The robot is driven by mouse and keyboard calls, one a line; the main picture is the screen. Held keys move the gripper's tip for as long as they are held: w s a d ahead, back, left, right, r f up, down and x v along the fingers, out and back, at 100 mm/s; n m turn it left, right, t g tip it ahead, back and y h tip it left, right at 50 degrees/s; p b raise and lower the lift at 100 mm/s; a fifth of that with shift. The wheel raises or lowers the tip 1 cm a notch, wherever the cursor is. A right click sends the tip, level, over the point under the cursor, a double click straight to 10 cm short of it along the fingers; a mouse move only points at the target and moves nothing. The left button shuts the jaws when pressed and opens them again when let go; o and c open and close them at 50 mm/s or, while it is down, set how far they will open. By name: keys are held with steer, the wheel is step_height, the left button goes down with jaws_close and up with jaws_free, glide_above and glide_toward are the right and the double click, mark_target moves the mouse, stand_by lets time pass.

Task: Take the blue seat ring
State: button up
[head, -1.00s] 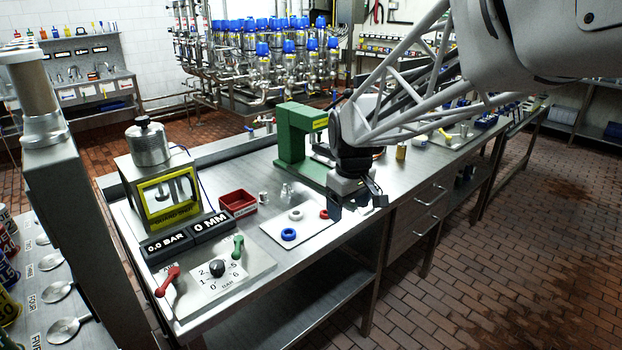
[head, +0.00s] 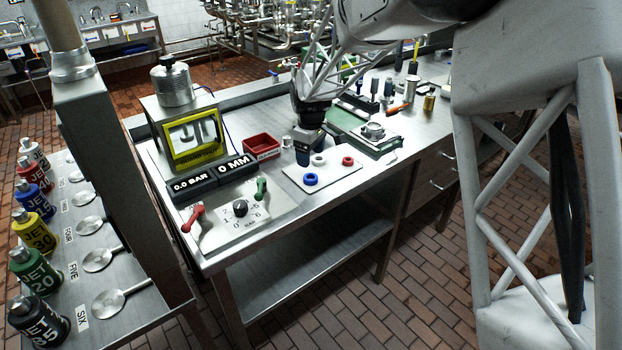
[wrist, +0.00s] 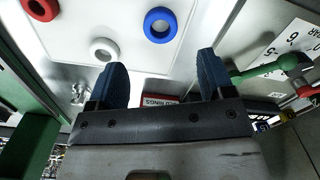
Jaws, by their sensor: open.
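The blue seat ring (head: 311,180) lies flat on a pale board (head: 330,182) on the bench, beside a white ring (head: 318,160) and a red ring (head: 347,161). In the wrist view the blue ring (wrist: 160,25) is near the top, beyond the fingertips and apart from them. The white ring (wrist: 103,50) and red ring (wrist: 41,9) are to its left. My gripper (wrist: 158,75) is open with nothing between its two dark blue fingers. In the head view my gripper (head: 303,152) hangs over the board's back-left side, behind the blue ring.
A red bin (head: 262,147) stands just left of the board. Display boxes (head: 215,176) and a control plate with a knob and red and green levers (head: 240,209) lie further left. A green fixture (head: 370,134) stands to the right. The bench's front edge is close to the board.

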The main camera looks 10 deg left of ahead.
mark_target(311, 174)
stand_by(0.3)
steer(key=shift+f, duration=1.35)
steer(key=shift+f, duration=0.15)
steer(key=shift+f, duration=2.45)
steer(key=c, duration=1)
steer(key=shift+r, duration=0.2)
